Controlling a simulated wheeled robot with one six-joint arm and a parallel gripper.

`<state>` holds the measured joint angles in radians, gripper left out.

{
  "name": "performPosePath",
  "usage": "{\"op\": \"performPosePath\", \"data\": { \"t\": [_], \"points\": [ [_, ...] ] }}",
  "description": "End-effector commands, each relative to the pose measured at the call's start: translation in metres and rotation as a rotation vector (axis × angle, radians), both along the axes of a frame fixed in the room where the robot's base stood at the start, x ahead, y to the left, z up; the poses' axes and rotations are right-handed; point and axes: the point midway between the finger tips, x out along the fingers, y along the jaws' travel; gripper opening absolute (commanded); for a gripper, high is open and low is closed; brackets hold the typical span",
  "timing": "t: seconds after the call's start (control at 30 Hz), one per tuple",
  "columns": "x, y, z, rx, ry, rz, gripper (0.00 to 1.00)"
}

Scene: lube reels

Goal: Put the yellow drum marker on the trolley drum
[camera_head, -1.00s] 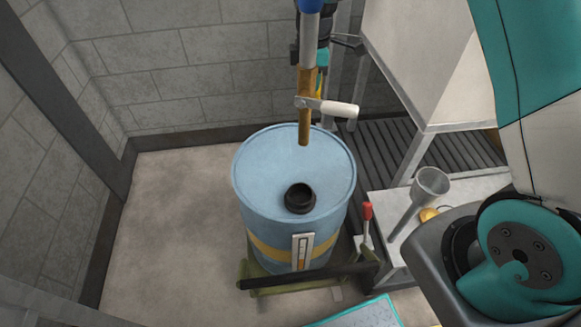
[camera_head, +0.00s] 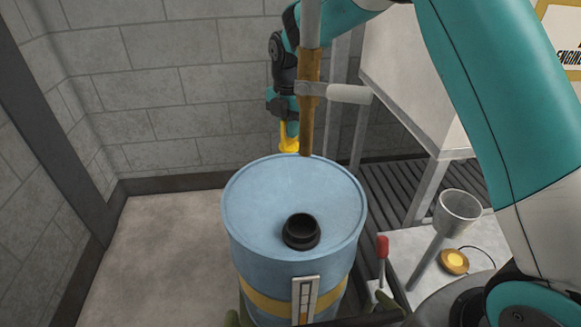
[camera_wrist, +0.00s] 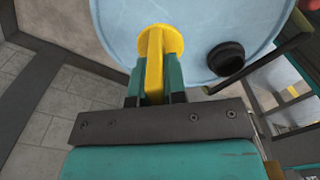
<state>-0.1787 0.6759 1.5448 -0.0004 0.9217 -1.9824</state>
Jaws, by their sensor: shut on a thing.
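The trolley drum (camera_head: 262,195) is light blue with a yellow band and a black round opening (camera_head: 301,231) on its top. My gripper (camera_head: 288,125) is behind the drum's far rim in the head view, partly hidden by the brown pipe. It is shut on the yellow drum marker (camera_head: 288,143), which points down with its wide round end lowest. In the wrist view the marker (camera_wrist: 155,62) sits between the fingers (camera_wrist: 154,88), its round end overlapping the drum top (camera_wrist: 200,20) near the rim. I cannot tell whether it touches the drum.
A brown upright pipe with a pale side handle (camera_head: 348,94) stands in front of my gripper. A grey funnel (camera_head: 458,212), a yellow disc (camera_head: 454,261) and a red-handled lever (camera_head: 382,247) are right of the drum. The floor at left is clear.

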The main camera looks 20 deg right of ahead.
Motion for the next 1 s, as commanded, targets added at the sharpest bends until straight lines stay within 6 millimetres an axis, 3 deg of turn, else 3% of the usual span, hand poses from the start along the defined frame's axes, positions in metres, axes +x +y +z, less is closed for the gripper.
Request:
{"op": "performPosePath", "data": {
  "t": [0.03,0.13,0.47,0.63,1.0],
  "points": [
    [-0.001,0.000,-0.018,-0.001,0.004,-0.001,0.00],
    [-0.001,0.000,-0.040,-0.001,0.004,-0.001,0.00],
    [0.000,0.000,-0.071,-0.001,0.001,-0.001,0.00],
    [0.000,0.000,-0.098,0.000,0.002,-0.002,0.00],
    [0.000,0.000,-0.105,0.000,0.000,-0.001,0.00]
  ]
}}
